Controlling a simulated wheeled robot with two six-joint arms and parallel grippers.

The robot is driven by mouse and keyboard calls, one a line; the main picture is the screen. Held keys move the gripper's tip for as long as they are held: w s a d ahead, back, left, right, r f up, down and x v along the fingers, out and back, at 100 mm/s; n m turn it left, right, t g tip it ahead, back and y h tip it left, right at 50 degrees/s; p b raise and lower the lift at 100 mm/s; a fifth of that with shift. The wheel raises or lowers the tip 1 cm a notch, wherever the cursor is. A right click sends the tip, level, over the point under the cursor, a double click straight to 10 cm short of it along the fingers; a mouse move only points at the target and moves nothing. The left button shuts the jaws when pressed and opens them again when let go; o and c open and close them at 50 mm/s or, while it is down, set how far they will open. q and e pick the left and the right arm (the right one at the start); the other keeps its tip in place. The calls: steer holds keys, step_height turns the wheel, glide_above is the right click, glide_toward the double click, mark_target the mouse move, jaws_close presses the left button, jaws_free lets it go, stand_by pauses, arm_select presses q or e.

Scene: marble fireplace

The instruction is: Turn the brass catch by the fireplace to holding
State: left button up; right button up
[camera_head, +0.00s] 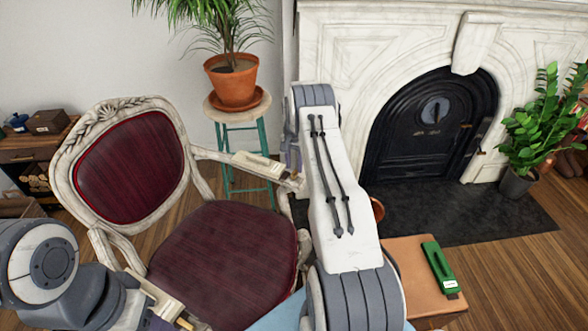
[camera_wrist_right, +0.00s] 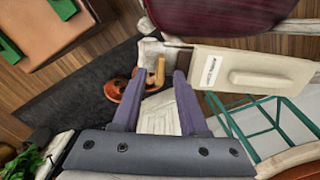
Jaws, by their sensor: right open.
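The brass catch (camera_wrist_right: 159,70) is a small upright tab in the right wrist view, at the end of a cream plate (camera_wrist_right: 240,67) with a white label. In the head view this plate (camera_head: 257,164) lies along the chair arm nearer the fireplace. My right gripper (camera_wrist_right: 156,75) is open, one purple finger on each side of the catch in the picture. I see no contact, and the depth between them is unclear. In the head view the right gripper (camera_head: 292,155) is partly hidden by my arm. My left gripper (camera_head: 160,322) barely shows at the bottom; its fingers are unclear.
The red-cushioned chair (camera_head: 222,255) fills the middle. A similar cream plate (camera_head: 160,295) is on its other arm. A potted plant (camera_head: 233,80) stands on a green-legged stool. The marble fireplace (camera_head: 345,60) is behind. A green object (camera_head: 440,268) lies on a tan box (camera_head: 405,262).

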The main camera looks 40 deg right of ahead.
mark_target(295, 173)
steer(key=shift+f, duration=1.3)
jaws_close()
